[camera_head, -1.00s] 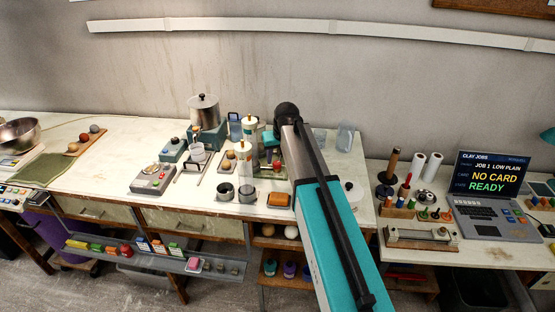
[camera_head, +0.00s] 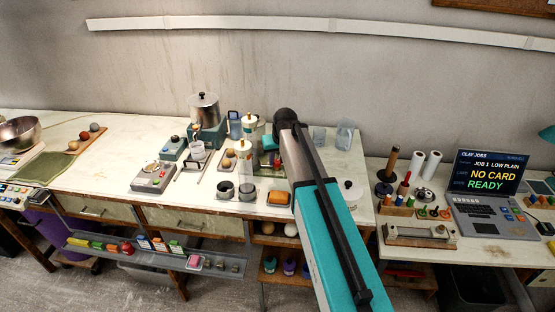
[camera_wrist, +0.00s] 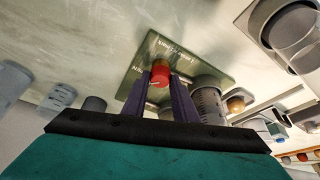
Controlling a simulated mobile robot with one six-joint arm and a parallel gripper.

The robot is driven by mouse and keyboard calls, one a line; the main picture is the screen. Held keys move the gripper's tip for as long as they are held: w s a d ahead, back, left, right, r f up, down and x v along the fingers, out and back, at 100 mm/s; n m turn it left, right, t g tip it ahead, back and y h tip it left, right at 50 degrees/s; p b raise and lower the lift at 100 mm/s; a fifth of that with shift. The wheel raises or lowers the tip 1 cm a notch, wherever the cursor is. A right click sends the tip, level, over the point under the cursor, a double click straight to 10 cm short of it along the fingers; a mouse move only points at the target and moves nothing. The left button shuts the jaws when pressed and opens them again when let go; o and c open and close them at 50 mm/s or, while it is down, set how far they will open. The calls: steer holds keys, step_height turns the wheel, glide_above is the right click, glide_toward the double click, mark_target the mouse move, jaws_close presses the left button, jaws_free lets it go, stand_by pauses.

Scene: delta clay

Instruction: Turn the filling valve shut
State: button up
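A metal pot (camera_head: 203,108) stands on a blue-grey stand at the back of the left bench, with a small pale spout low on its front. A small light cup (camera_head: 198,152) is below it. I cannot make out the valve's setting. My gripper (camera_wrist: 161,80) is hidden behind my arm in the head view. In the wrist view its two dark fingers stand apart, on either side of a red knob-like piece (camera_wrist: 160,70) on a green plate (camera_wrist: 185,60) with partly readable lettering. I cannot tell whether the fingers touch the red piece.
A grey ribbed cylinder (camera_wrist: 208,100) stands close right of the fingers. A laptop (camera_head: 487,205) reading "NO CARD READY" is on the right table. Bench left of the pot is clearer.

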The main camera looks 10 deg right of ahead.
steer(key=shift+n+b, duration=0.3)
steer(key=shift+n, duration=0.1)
steer(key=n+y+b, duration=0.1)
steer(key=n, duration=0.1)
steer(key=n+b, duration=0.1)
steer(key=shift+w+d+f+n+g+y, duration=0.1)
steer(key=shift+w+d+n+g+y, duration=0.1)
steer(key=shift+n+g+y, duration=0.15)
steer(key=n+b, duration=0.1)
steer(key=n, duration=0.1)
steer(key=n+g+y+b, duration=0.1)
steer(key=n, duration=0.2)
steer(key=shift+w+d+y, duration=0.1)
steer(key=shift+d+y, duration=0.05)
steer(key=shift+y, duration=0.1)
steer(key=n+g+b, duration=0.1)
steer(key=n, duration=0.1)
steer(key=n+g+b, duration=0.1)
steer(key=n, duration=0.2)
steer(key=shift+w+y+b, duration=0.2)
steer(key=shift+y+b, duration=0.15)
steer(key=shift+y, duration=0.05)
steer(key=shift+n+g+b, duration=0.55)
steer(key=shift+n+g, duration=0.1)
steer(key=shift+n, duration=1)
steer(key=o, duration=1)
steer(key=shift+o, duration=0.2)
steer(key=shift+r, duration=0.2)
